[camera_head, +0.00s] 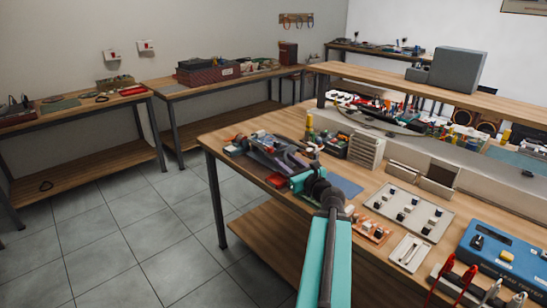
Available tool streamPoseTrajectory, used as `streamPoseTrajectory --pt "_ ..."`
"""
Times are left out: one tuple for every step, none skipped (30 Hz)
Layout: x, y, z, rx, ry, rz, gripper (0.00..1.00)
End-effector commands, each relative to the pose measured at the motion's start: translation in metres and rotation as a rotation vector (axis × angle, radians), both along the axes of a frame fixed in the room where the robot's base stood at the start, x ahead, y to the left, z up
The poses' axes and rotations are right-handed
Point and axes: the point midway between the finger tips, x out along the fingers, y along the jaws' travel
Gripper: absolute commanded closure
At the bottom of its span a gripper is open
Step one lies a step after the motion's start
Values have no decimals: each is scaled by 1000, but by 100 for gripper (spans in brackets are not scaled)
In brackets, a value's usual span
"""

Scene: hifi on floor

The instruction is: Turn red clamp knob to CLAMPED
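My teal and dark grey arm reaches from the bottom centre over the near workbench (262,207). My gripper is at the arm's far end, by a dark grey device near the left end of this bench. Its fingers blend with the dark parts there, so I cannot tell whether they are open or touching anything. A small red part (277,180) shows just left of the arm's end. Another small red part (236,141) is farther left. I cannot tell which, if either, is the clamp knob, and no CLAMPED marking is readable.
Right of my arm are a tray of small parts (412,231), a small white tray (397,252) and a blue tester box (497,262). Red-handled tools (447,270) stand at the front right. A raised shelf (385,78) runs behind. Tiled floor is clear at left.

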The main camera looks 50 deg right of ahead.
Motion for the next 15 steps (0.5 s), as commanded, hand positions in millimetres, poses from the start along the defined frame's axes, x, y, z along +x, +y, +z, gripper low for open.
streamPoseTrajectory --pt "1 0 -3 -2 0 -1 62" --pt "1 0 -3 -2 -1 -1 62" --pt "2 -1 -2 -2 -1 -1 62" --pt "8 -3 0 -1 -1 -1 62" --pt "11 -4 1 0 -1 -1 62" --pt "15 -6 1 0 -1 -1 62" --pt "19 -6 1 0 -1 0 62" --pt "22 -7 1 0 -1 0 62" --pt "27 -8 1 0 -1 0 62" --pt "30 -9 1 0 -1 0 62" --pt "33 -10 1 0 -1 -1 62" --pt "37 -11 1 0 -1 -1 62" --pt "40 -12 1 0 -1 -1 62" --pt "43 -13 1 0 -1 0 62" --pt "48 -14 1 0 -1 0 62"
